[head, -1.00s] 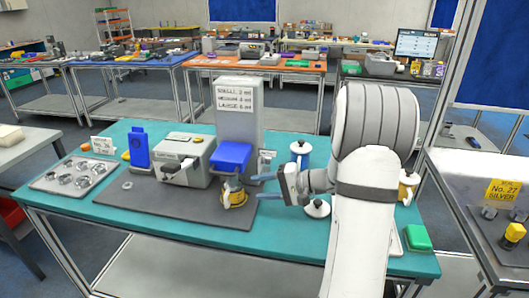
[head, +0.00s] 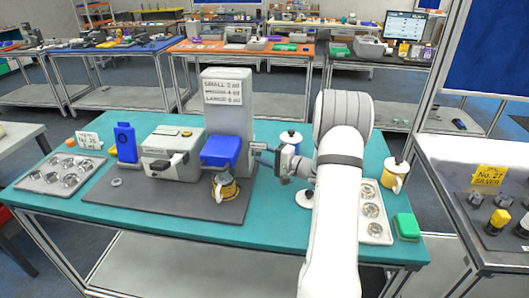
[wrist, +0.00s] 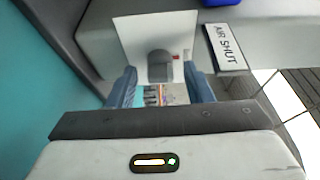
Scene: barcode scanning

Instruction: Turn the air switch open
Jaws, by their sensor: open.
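The air switch (wrist: 160,65) is a grey rounded knob on a white plate (wrist: 130,35), with a small red mark beside it, in the wrist view. A sign reading "AIR SHUT" (wrist: 225,46) sits to its right. My gripper (wrist: 160,90) is open, its two blue fingers on either side of the knob in the picture; I cannot tell whether they touch it. In the head view my gripper (head: 264,149) is at the right side of the grey dispensing machine (head: 227,118), and the switch is hidden there.
A yellow-banded jug (head: 224,188) stands under the machine's blue part (head: 220,151). A green block (head: 407,227) lies at the table's right end.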

